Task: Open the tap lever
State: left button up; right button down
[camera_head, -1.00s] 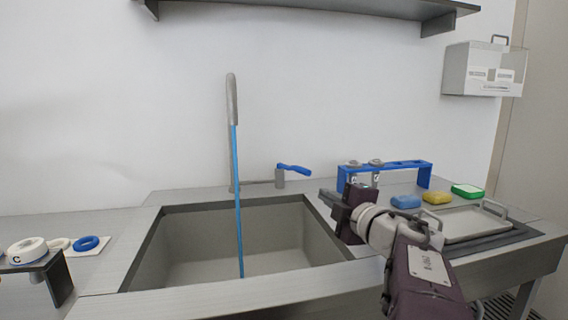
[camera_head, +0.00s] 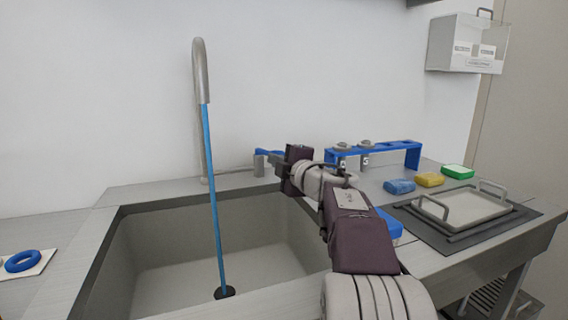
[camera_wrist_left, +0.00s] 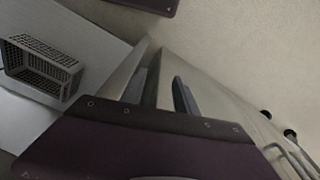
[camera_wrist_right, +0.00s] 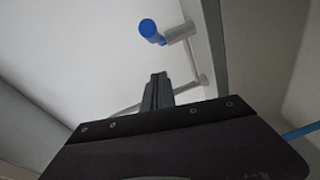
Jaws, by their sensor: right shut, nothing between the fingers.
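The tap is a tall grey spout (camera_head: 203,75) behind the sink, with a thin blue stream (camera_head: 213,190) from its mouth down to the drain. Its blue lever (camera_head: 266,152) sits on a short grey post right of the spout, partly hidden by my right gripper. My right gripper (camera_head: 286,157) is shut and empty, close to the lever. In the right wrist view its fingers (camera_wrist_right: 159,80) point towards the lever (camera_wrist_right: 149,29), with a visible gap between them. My left gripper (camera_wrist_left: 167,92) shows only in its wrist view, open with nothing between its fingers.
The sink basin (camera_head: 160,262) lies below my right arm. A blue rack (camera_head: 400,157) stands right of the lever. Blue (camera_head: 399,186), yellow (camera_head: 430,179) and green (camera_head: 457,171) sponges and a metal tray (camera_head: 465,211) are farther right. A wire basket (camera_wrist_left: 42,66) shows in the left wrist view.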

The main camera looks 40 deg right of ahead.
jog(key=d, duration=0.1)
jog(key=w+d, duration=0.1)
jog(key=d+b, duration=0.1)
jog(key=d, duration=0.1)
jog(key=shift+w+d+f, duration=0.1)
jog(key=shift+w+f, duration=0.2)
jog(key=shift+f, duration=0.1)
jog(key=shift+d+p, duration=1)
jog(key=shift+d, duration=0.1)
jog(key=shift+a, duration=0.1)
